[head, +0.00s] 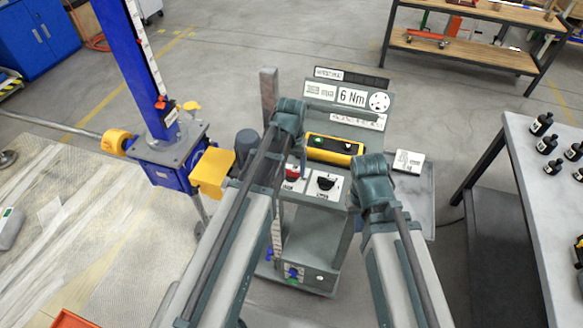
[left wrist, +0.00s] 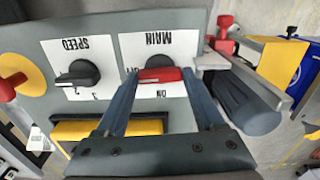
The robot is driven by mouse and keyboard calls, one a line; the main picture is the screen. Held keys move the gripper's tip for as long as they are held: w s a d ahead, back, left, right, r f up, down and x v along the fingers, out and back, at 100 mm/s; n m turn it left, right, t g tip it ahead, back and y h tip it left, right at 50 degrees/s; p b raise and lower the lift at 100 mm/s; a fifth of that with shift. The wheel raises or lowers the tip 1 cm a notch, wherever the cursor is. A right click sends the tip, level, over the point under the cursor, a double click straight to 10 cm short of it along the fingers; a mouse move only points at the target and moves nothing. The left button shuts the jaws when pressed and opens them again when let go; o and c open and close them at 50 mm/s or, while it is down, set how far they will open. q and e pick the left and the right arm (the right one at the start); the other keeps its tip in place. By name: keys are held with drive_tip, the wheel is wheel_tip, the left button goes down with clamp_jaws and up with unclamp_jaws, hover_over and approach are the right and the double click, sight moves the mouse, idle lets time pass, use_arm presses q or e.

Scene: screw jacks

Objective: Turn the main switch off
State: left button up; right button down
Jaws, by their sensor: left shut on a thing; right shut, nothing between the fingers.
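The main switch (head: 292,172) is a red handle on a white plate on the grey console's sloping panel. In the left wrist view the main switch (left wrist: 160,75) lies sideways between my fingertips, with the ON mark below it and the OFF mark partly hidden by a finger. My left gripper (head: 298,160) reaches down to it; in the left wrist view both fingers of the left gripper (left wrist: 160,80) are shut on the handle. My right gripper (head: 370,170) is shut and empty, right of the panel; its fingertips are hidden.
The black speed knob (left wrist: 78,73) sits beside the main switch. A yellow-framed pendant (head: 333,149) lies behind the switches. A blue screw jack (head: 160,150) with yellow motor coupling (head: 212,172) stands at left. A table with black bottles (head: 540,125) is at right.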

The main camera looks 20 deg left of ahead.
sight(292, 171)
use_arm(q)
drive_tip(key=shift+m, duration=0.4)
drive_tip(key=o, duration=1.4)
wheel_tip(292, 171, up, 14)
drive_tip(key=p, duration=1.4)
drive_tip(key=shift+f, duration=0.2)
